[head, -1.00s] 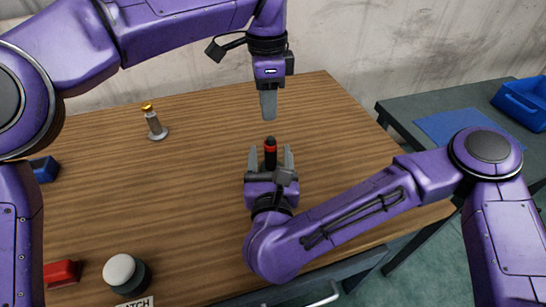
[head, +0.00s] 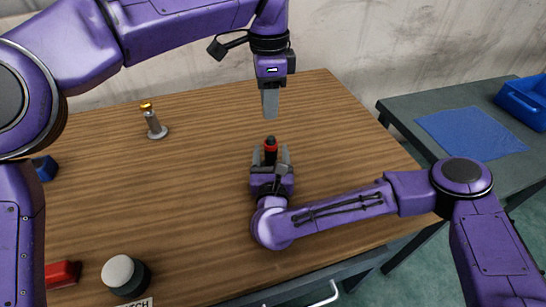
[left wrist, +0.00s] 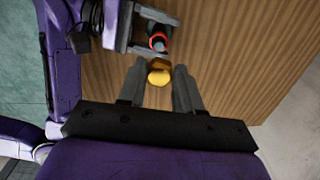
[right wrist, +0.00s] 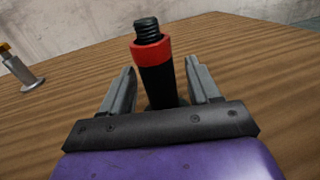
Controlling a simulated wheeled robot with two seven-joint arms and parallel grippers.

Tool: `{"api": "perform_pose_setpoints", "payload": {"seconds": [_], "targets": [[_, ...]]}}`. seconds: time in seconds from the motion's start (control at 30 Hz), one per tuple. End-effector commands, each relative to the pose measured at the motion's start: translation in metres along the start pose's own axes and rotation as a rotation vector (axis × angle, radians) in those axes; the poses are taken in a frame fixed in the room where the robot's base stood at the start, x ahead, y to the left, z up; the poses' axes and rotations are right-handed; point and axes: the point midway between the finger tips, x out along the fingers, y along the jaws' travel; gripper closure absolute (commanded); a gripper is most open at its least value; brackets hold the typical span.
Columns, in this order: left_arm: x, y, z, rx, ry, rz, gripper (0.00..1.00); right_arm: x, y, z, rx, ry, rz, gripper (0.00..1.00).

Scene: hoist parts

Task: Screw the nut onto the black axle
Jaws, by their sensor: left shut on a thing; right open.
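The black axle (head: 270,154) stands upright on the wooden table, with a red band and a threaded black tip (right wrist: 148,29). My right gripper (head: 271,155) is low at the axle. Its fingers (right wrist: 160,85) are open, one on each side of the axle, with gaps visible. My left gripper (head: 270,112) is above the axle, pointing down. In the left wrist view it is shut on a gold nut (left wrist: 159,72) between its fingertips. The nut is apart from the axle tip, and the left fingers hide it in the head view.
A silver post with a gold top (head: 153,122) stands on the table at left. A red block (head: 62,274), a round white-topped button (head: 122,274) and a blue block (head: 44,168) lie at the left. A side table at right holds a blue mat (head: 470,133) and blue bin (head: 525,103).

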Motion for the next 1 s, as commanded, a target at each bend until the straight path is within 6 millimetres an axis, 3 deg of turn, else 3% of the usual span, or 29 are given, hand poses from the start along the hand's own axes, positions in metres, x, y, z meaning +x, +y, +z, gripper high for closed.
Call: {"api": "perform_pose_setpoints", "payload": {"seconds": [0.2,0.27,0.4,0.53,0.8,1.0], "targets": [[0.0,0.0,0.0,0.0,0.0,0.0,0.96,0.0,0.0,0.0,0.0,0.0,0.0,0.39],[0.0,0.0,0.0,0.0,0.0,0.0,0.96,0.0,0.0,0.0,0.0,0.0,0.0,0.55],[0.0,0.0,0.0,0.0,0.0,0.0,0.96,0.0,0.0,0.0,0.0,0.0,0.0,1.0],[0.002,0.0,0.0,0.0,0.0,0.001,0.96,0.0,0.0,0.0,0.0,0.0,0.0,1.0],[0.041,0.002,0.001,0.001,-0.001,0.003,0.96,0.0,0.0,0.0,0.0,0.0,0.0,1.0],[0.05,0.002,0.0,0.0,-0.001,-0.001,0.96,0.0,0.0,0.0,0.0,-0.001,0.0,1.0]]}}
